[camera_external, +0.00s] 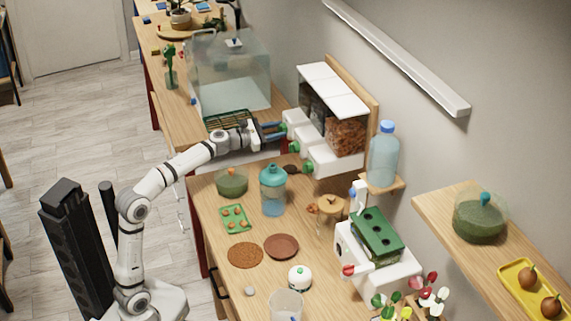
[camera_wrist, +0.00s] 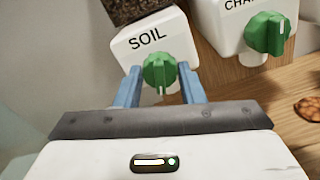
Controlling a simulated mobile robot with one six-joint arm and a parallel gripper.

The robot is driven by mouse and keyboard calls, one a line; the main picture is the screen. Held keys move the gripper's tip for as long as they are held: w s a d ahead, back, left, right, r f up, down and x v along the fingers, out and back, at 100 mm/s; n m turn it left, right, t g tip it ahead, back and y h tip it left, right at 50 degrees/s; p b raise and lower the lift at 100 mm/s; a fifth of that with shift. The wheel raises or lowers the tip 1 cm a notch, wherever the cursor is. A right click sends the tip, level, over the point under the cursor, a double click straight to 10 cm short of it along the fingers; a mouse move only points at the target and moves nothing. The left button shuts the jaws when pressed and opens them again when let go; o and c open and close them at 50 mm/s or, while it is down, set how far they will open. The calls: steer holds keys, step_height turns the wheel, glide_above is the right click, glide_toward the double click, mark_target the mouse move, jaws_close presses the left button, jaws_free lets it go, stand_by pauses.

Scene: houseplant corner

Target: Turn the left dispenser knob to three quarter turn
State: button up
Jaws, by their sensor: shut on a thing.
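The left dispenser knob (camera_wrist: 160,72) is green and ridged, on the front of a white dispenser marked SOIL (camera_wrist: 146,40). In the external view my gripper (camera_external: 272,131) reaches to the leftmost of three dispensers on the wall, and the knob there is largely hidden by the fingers.
A second green knob (camera_wrist: 268,34) sits close on the right, its pale line pointing up. In the external view a glass tank (camera_external: 230,75) stands left of my gripper. A blue-topped bottle (camera_external: 272,190) stands on the wooden bench (camera_external: 215,285) below the dispensers.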

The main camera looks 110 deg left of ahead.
steer(key=m+b, duration=0.3)
steer(key=m, duration=1)
steer(key=shift+m, duration=0.3)
stand_by(0.4)
steer(key=o, duration=1)
